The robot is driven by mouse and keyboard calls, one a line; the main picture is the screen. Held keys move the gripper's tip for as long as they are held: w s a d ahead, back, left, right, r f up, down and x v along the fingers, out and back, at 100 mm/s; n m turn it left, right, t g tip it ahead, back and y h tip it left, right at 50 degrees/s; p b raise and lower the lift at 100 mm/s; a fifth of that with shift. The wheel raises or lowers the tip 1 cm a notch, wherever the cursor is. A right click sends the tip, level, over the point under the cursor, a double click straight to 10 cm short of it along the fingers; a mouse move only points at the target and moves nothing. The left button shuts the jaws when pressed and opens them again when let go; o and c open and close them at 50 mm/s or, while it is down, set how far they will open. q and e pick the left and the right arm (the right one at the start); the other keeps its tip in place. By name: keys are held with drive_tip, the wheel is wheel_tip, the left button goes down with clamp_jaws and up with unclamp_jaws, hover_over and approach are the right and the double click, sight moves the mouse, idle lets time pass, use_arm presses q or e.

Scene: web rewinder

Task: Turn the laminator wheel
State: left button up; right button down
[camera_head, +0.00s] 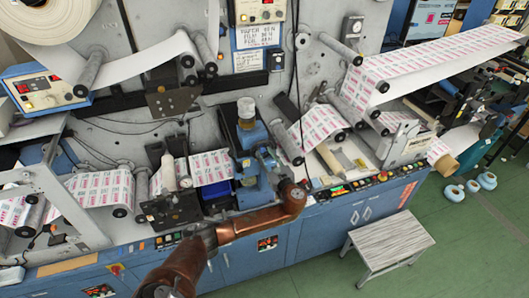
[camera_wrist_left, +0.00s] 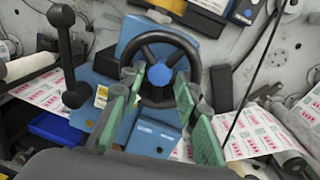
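The laminator wheel (camera_wrist_left: 147,41) is a black handwheel with spokes and a blue hub, seen face-on in the left wrist view. It sits on the blue laminator (camera_wrist_left: 152,138), which also shows mid-frame in the head view (camera_head: 246,136). My left gripper (camera_wrist_left: 157,84) is open, its green-padded fingers on either side of the wheel's lower half. The fingertips overlap the rim in the picture; I cannot tell whether they touch it. In the head view my left gripper (camera_head: 270,164) is at the laminator and hides much of the wheel. My right gripper is not in view.
A black lever with ball ends (camera_wrist_left: 67,55) stands left of the wheel. A black cable (camera_wrist_left: 252,75) hangs to its right. Printed web (camera_head: 212,166) runs beside the laminator. A control panel (camera_head: 352,188) lines the front edge. A stool (camera_head: 388,240) stands on the floor at right.

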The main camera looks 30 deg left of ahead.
use_arm(q)
drive_tip(key=shift+w+a, duration=0.15)
drive_tip(key=shift+a, duration=0.1)
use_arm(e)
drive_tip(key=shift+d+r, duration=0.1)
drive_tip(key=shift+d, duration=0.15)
use_arm(q)
drive_tip(key=shift+c, duration=0.6)
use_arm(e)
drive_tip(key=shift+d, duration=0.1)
